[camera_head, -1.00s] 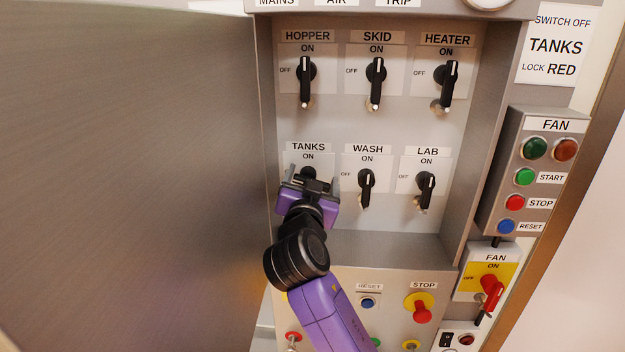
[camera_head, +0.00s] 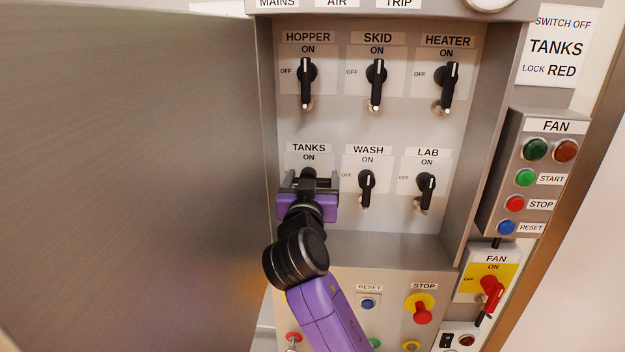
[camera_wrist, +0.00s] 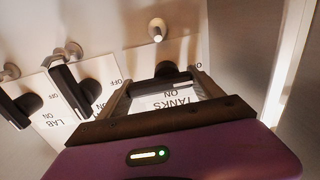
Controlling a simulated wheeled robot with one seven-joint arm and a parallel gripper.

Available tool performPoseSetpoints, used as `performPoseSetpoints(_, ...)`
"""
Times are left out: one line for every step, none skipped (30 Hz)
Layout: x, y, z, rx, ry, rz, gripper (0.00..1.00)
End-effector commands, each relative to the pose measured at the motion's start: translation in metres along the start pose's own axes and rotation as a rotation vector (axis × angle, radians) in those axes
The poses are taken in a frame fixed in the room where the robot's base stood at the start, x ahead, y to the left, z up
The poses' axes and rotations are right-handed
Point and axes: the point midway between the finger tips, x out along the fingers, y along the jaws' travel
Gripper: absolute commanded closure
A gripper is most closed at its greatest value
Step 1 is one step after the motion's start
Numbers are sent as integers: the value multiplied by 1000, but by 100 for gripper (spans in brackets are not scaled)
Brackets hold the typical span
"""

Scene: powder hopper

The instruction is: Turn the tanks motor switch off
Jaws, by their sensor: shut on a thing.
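The TANKS switch is at the lower left of the switch panel (camera_head: 400,125), under its TANKS label (camera_head: 308,147). My gripper (camera_head: 309,181) is at this switch, one finger on each side, and largely hides it in the head view. In the wrist view, which is upside down, the black TANKS handle (camera_wrist: 165,84) lies crosswise between the fingers. It looks turned across, unlike the upright handles beside it, with a pale mark toward the OFF side. The gripper is shut on the handle, apparently at its two ends.
The WASH switch (camera_head: 366,186) stands close to the right, with the LAB switch (camera_head: 426,189) beyond. HOPPER, SKID and HEATER switches are above. A metal pin (camera_wrist: 157,32) sticks out below the TANKS switch. A large cabinet door (camera_head: 130,180) fills the left.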

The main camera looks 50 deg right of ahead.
Motion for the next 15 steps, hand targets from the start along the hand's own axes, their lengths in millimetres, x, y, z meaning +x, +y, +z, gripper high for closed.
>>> performPoseSetpoints(0, 0, 0, -3, 1, 0, 65)
performPoseSetpoints(0, 0, 0, -3, 2, 0, 65)
performPoseSetpoints(0, 0, 0, -3, 2, 0, 21)
performPoseSetpoints(0, 0, 0, -2, 2, 0, 15)
performPoseSetpoints(0, 0, 0, -2, 2, 0, 9)
performPoseSetpoints(0, 0, 0, -2, 1, 0, 3)
performPoseSetpoints(0, 0, 0, -2, 1, 0, 3)
performPoseSetpoints(0, 0, 0, -1, 1, 0, 3)
performPoseSetpoints(0, 0, 0, -1, 1, 0, 3)
performPoseSetpoints(0, 0, 0, -1, 1, 0, 3)
performPoseSetpoints(0, 0, 0, -1, 1, 0, 3)
performPoseSetpoints(0, 0, 0, 0, 1, 0, 3)
performPoseSetpoints(0, 0, 0, 0, 1, 0, 3)
performPoseSetpoints(0, 0, 0, 0, 1, 0, 3)
performPoseSetpoints(0, 0, 0, 0, 1, 0, 3)
